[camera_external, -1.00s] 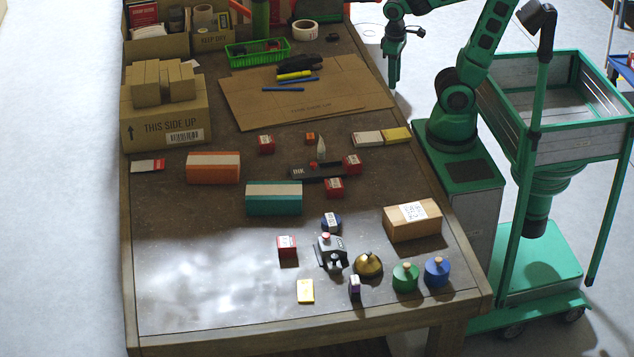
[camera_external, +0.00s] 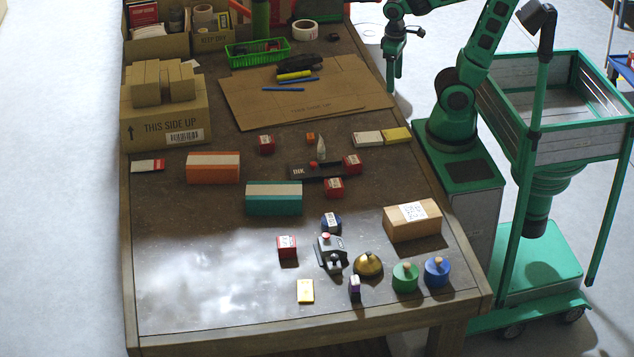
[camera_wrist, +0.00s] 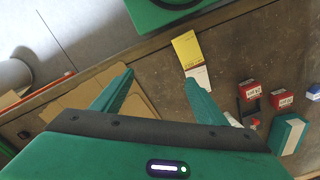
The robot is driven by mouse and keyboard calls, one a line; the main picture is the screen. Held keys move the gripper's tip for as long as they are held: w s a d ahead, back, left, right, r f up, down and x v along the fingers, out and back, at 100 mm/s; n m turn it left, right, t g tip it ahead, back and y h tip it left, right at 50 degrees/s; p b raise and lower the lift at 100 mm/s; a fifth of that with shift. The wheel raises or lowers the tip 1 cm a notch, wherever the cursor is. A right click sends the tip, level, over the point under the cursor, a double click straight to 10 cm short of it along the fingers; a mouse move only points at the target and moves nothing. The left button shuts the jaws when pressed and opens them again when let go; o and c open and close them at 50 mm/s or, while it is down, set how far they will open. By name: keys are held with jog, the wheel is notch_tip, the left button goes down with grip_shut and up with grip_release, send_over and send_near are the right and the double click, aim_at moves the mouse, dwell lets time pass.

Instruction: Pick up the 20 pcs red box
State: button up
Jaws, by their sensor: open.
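Several small red boxes with white labels lie on the table. One sits left of the ink pad (camera_external: 266,144), one is at its right end (camera_external: 352,164), one is just below it (camera_external: 334,187), and one is nearer the front (camera_external: 287,246). Their print is too small to tell which reads 20 pcs. Two red boxes also show at the right of the wrist view, one upper left (camera_wrist: 250,90) and one to its right (camera_wrist: 281,98). My gripper (camera_external: 393,82) hangs at the table's right edge, away from the red boxes. In the wrist view its fingers (camera_wrist: 158,92) are spread, with nothing between them.
An orange box (camera_external: 213,170), a teal box (camera_external: 273,204) and a brown carton (camera_external: 412,222) stand among the red boxes. A stapler-like device (camera_external: 330,255) and round-knobbed items (camera_external: 405,278) are at the front. Flat cardboard (camera_external: 340,100) lies behind. The front left is bare.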

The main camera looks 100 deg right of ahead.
aim_at(342, 184)
jog(key=w+a+f+m+t+h, duration=0.1)
jog(key=w+a+f+h, duration=0.3)
jog(key=w, duration=0.4)
jog(key=w+a+f+m+h, duration=0.1)
jog(key=w+a+f+h, duration=0.2)
jog(key=w+a+f, duration=0.35)
jog(key=w+a+t, duration=0.1)
jog(key=a+t, duration=0.1)
jog(key=a, duration=0.2)
jog(key=w+a+t, duration=0.2)
jog(key=a, duration=0.2)
jog(key=w+a+n+t+h, duration=0.1)
jog(key=w+a, duration=0.1)
jog(key=a, duration=0.1)
jog(key=shift+w+a+t, duration=0.2)
jog(key=shift+a+t, duration=0.2)
jog(key=a+n+t, duration=0.1)
jog(key=a+t, duration=0.1)
jog(key=a, duration=0.2)
jog(key=s+a+f+t+y, duration=0.1)
jog(key=a+t, duration=0.1)
jog(key=a, duration=0.3)
jog(key=a+n+t+y, duration=0.1)
jog(key=a, duration=0.3)
jog(key=shift+s+a+f+n+t, duration=0.2)
jog(key=shift+s+n+t, duration=0.1)
jog(key=shift+s+t, duration=0.1)
jog(key=x, duration=1)
jog(key=shift+w+f, duration=0.2)
jog(key=shift+w, duration=0.15)
